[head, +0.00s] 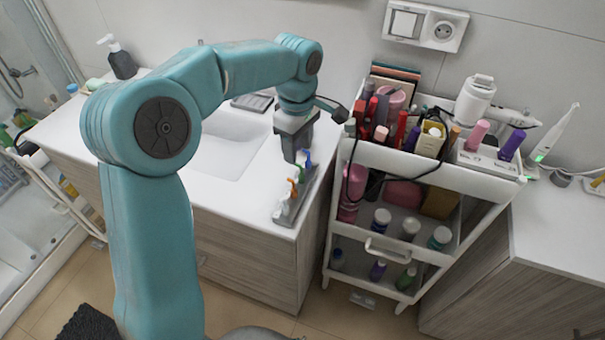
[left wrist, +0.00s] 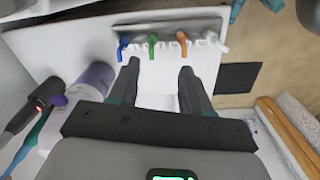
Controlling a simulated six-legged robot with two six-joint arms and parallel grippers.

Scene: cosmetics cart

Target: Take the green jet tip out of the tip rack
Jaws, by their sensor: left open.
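The green jet tip (left wrist: 153,42) stands in the tip rack (left wrist: 204,38), between a blue tip (left wrist: 124,46) and an orange tip (left wrist: 182,40). A white tip (left wrist: 214,41) is at the right end. In the head view the rack (head: 287,216) lies on the counter's right edge. My left gripper (left wrist: 160,66) is open and empty; its fingertips are short of the tips in the left wrist view, with the green tip lying between their lines, nearer the left finger. In the head view this gripper (head: 301,156) is over the rack's far end. My right gripper is not in view.
A white cart (head: 347,240) crowded with bottles and cosmetics stands close to the right of the counter (head: 255,212). A sink (head: 225,145) is left of the rack. In the left wrist view, a purple and white item (left wrist: 92,80) is beside the left finger.

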